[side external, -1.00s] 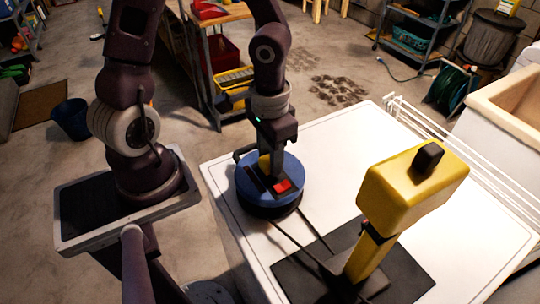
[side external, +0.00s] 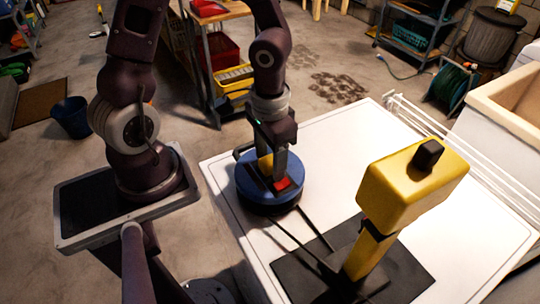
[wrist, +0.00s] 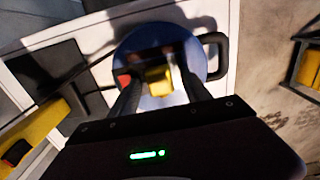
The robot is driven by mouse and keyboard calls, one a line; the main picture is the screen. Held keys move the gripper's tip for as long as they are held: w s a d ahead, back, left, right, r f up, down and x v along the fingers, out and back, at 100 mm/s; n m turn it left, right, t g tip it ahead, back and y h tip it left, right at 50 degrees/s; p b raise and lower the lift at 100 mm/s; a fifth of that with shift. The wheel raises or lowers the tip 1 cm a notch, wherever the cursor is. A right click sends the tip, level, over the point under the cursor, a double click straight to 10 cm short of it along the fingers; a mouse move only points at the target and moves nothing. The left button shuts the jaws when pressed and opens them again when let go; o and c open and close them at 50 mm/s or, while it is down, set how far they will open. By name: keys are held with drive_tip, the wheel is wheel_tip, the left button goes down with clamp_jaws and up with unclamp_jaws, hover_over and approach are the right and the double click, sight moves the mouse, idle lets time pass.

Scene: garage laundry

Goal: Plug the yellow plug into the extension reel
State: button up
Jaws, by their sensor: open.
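The blue extension reel (side external: 252,196) lies on the white worktop, with a red switch (side external: 284,183) on its top. The yellow plug (side external: 264,164) is upright at the reel's top face; in the wrist view the plug (wrist: 158,80) is over the reel's middle (wrist: 142,42). Whether its pins are inside a socket is hidden. My gripper (side external: 272,165) is open and low over the reel. In the wrist view its fingers (wrist: 160,90) stand apart on both sides of the plug, with visible gaps.
A yellow device with a black knob (side external: 412,185) stands on a dark mat (side external: 300,279) to the right. Dark cords run between reel and mat. A white rack (side external: 460,155) and a sink (side external: 510,105) border the worktop's right. The worktop's far middle is bare.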

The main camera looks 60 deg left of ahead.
wheel_tip(320, 180, up, 7)
drive_tip(key=shift+r, duration=0.1)
idle(0.4)
drive_tip(key=s+r+t, duration=0.5)
drive_tip(key=s+r, duration=0.3)
drive_tip(key=r, duration=0.4)
drive_tip(key=shift+s+a+r+t, duration=0.2)
drive_tip(key=shift+a+r+t, duration=0.1)
drive_tip(key=shift+a+r, duration=0.1)
